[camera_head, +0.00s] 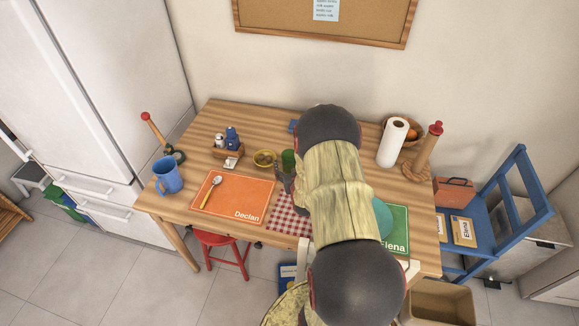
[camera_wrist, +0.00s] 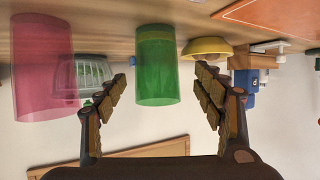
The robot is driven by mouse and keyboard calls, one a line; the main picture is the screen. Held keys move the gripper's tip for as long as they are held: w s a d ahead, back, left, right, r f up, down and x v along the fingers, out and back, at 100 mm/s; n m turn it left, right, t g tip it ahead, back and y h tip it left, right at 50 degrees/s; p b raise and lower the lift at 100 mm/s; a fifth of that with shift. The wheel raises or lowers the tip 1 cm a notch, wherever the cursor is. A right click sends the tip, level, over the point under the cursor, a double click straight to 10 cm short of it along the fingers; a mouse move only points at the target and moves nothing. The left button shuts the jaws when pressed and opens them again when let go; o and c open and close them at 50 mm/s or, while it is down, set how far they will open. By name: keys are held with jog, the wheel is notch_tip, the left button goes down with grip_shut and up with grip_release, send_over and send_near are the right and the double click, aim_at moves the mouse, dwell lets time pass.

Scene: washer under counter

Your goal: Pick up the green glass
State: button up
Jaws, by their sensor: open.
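The green glass (camera_head: 288,160) stands on the wooden table near its middle, partly hidden behind my gripper in the head view. In the wrist view, which looks upside down, the see-through green glass (camera_wrist: 158,65) appears in the gap between the two fingers. My gripper (camera_wrist: 165,85) is open and empty, with one finger to each side of the glass in the picture. In the head view my gripper (camera_head: 285,182) is just in front of the glass, partly hidden by my arm. I cannot tell whether the fingertips reach around the glass.
A yellow bowl (camera_wrist: 207,48) is close beside the glass; it also shows in the head view (camera_head: 264,158). A pink glass (camera_wrist: 43,65) stands on the other side.

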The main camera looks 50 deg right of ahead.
aim_at(288, 158)
jog(key=shift+b+x, duration=0.5)
jog(key=shift+x, duration=1.45)
jog(key=shift+s+d+f, duration=0.1)
jog(key=shift+s+d, duration=0.05)
jog(key=shift+s, duration=0.05)
jog(key=shift+c, duration=0.8)
jog(key=c, duration=1.3)
